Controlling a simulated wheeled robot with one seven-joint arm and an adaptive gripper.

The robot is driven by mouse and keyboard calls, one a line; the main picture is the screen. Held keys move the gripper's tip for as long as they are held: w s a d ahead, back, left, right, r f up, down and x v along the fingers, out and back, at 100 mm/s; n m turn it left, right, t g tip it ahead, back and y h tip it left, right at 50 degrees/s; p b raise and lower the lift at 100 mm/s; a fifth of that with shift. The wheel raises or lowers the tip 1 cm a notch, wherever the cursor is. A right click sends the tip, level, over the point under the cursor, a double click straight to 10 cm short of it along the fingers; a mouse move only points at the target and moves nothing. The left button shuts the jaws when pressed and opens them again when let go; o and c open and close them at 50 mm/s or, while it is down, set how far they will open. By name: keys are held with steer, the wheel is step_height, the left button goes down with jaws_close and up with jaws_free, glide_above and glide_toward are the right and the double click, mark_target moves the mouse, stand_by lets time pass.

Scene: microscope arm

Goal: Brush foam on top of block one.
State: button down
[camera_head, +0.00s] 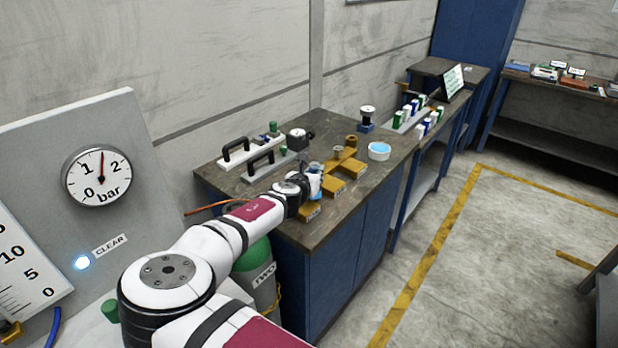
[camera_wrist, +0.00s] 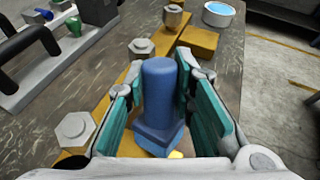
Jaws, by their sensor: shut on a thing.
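My gripper (camera_head: 312,184) is over the near part of the workbench in the head view. In the wrist view its teal-padded fingers (camera_wrist: 161,100) are shut on a blue, round-topped piece with a wider angular base (camera_wrist: 160,85). I cannot tell whether its lower end touches the block beneath. Yellow blocks (camera_head: 334,186) with small labels stand in a stepped row by the gripper; the labels are too small to read. One block also shows in the wrist view (camera_wrist: 198,41). A white round dish with light blue content (camera_head: 379,151) stands beyond them. The nearest block is partly hidden by my gripper.
Plates with black handles (camera_head: 236,152) lie at the bench's left. The bench's right front strip is clear.

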steer(key=shift+s+a+f+p, duration=0.15)
steer(key=shift+s+a+p, duration=0.85)
steer(key=shift+s, duration=0.45)
steer(key=shift+s+a+p, duration=0.65)
steer(key=shift+s+a, duration=0.6)
steer(key=shift+s, duration=0.1)
steer(key=shift+w+a, duration=0.35)
steer(key=shift+w, duration=0.05)
steer(key=shift+w+d+b, duration=0.45)
steer(key=shift+w+d, duration=0.7)
steer(key=shift+w, duration=0.3)
steer(key=shift+w+d+b, duration=0.45)
steer(key=shift+w+d, duration=0.65)
steer(key=shift+w, duration=0.3)
steer(key=shift+s+a+f+p, duration=0.1)
steer(key=shift+s+a+p, duration=0.45)
steer(key=shift+s+a, duration=0.35)
steer(key=shift+s+a+r+p, duration=0.1)
steer(key=shift+s+a+p, duration=0.5)
steer(key=shift+s, duration=0.5)
steer(key=shift+s+a+f+p, duration=0.1)
steer(key=shift+s+a+p, duration=0.4)
steer(key=shift+s+a, duration=0.4)
steer(key=shift+d, duration=0.15)
